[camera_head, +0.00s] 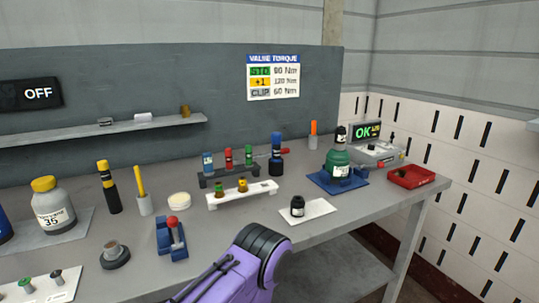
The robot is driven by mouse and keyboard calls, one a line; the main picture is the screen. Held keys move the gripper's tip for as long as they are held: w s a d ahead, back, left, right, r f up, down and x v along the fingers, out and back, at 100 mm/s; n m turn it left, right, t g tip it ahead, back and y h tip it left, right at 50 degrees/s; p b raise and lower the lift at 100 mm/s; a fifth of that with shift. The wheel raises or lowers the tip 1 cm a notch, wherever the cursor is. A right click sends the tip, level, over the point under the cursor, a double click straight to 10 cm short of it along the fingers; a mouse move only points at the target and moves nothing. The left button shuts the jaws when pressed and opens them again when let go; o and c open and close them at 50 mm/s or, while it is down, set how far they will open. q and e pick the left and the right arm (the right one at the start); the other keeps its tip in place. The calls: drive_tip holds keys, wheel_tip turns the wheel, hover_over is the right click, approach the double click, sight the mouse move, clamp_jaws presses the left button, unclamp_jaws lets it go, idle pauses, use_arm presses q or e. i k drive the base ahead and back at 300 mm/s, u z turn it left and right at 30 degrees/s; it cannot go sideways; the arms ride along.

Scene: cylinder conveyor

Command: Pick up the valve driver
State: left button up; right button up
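No label shows which tool is the valve driver. An upright blue tool with a black middle (276,154) stands beside the small coloured fittings on the workbench. A black tool with yellow bands (109,188) stands upright further left. My purple arm link with a black joint enters at the bottom middle, in front of the bench. Neither gripper shows in this view, and nothing is seen held.
The workbench (235,222) also holds a white rack (241,195), a blue holder with a red knob (171,238), a yellow-capped jar (52,207), a red tray (410,177) and an "OK" display (366,131). A white pad (318,212) bears a small black part.

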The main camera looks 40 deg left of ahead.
sight(276, 137)
drive_tip(key=u, duration=0.9)
drive_tip(key=k, duration=0.35)
drive_tip(key=u, duration=0.3)
drive_tip(key=i, duration=0.4)
drive_tip(key=z, duration=0.1)
